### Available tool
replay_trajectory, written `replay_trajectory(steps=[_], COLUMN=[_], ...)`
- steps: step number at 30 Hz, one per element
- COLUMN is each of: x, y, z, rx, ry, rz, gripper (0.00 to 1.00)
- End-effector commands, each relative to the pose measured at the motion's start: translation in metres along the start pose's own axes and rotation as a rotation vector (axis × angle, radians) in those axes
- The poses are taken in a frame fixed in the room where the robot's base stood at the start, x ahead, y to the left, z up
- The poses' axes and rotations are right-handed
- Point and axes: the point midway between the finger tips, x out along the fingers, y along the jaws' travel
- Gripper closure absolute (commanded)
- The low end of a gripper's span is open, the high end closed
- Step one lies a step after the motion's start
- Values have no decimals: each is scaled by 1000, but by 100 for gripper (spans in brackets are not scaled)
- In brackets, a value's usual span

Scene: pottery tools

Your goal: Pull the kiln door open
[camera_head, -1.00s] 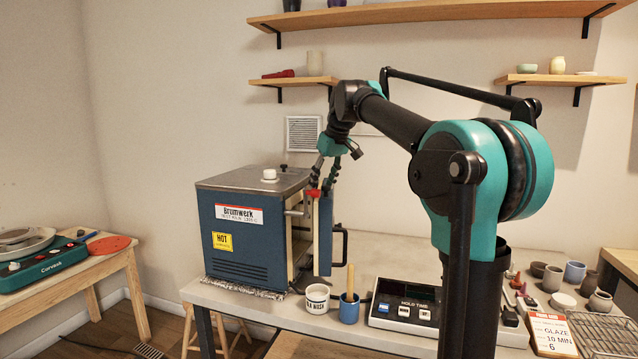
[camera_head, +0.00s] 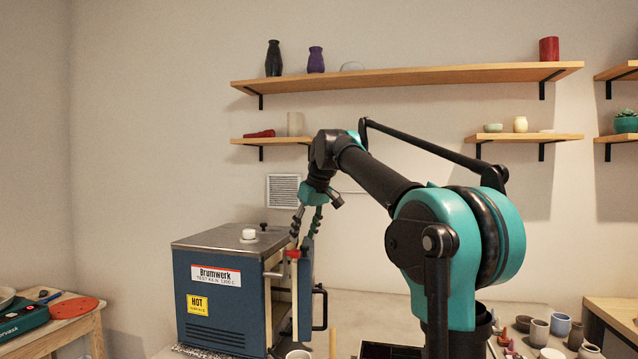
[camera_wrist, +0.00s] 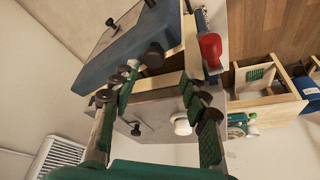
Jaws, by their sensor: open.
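The kiln (camera_head: 222,300) is a blue box with a grey top and a Brumwerk label, at the lower left of the head view. Its door (camera_head: 305,300) stands ajar on the right side, with a dark gap behind it and a black handle (camera_head: 321,307) on its outer face. My gripper (camera_head: 303,238) is open at the door's top edge, its fingers pointing down. In the wrist view my gripper (camera_wrist: 158,72) shows spread fingers near the blue door (camera_wrist: 115,50) and its pale edge. I cannot tell whether they touch it.
A red-ended latch (camera_head: 293,254) sits beside the fingers. A white knob (camera_head: 249,234) stands on the kiln top. Shelves (camera_head: 400,78) with pots hang on the wall behind. A table with a green device (camera_head: 22,318) is at the left; small pots stand at the lower right.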

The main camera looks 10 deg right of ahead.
Motion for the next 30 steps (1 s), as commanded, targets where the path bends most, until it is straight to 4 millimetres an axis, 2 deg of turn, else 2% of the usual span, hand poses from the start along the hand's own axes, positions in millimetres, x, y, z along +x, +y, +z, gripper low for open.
replay_trajectory(steps=[30], x=[-64], y=[2], z=[0], rx=[0], ry=[0], rz=[0], gripper=[55])
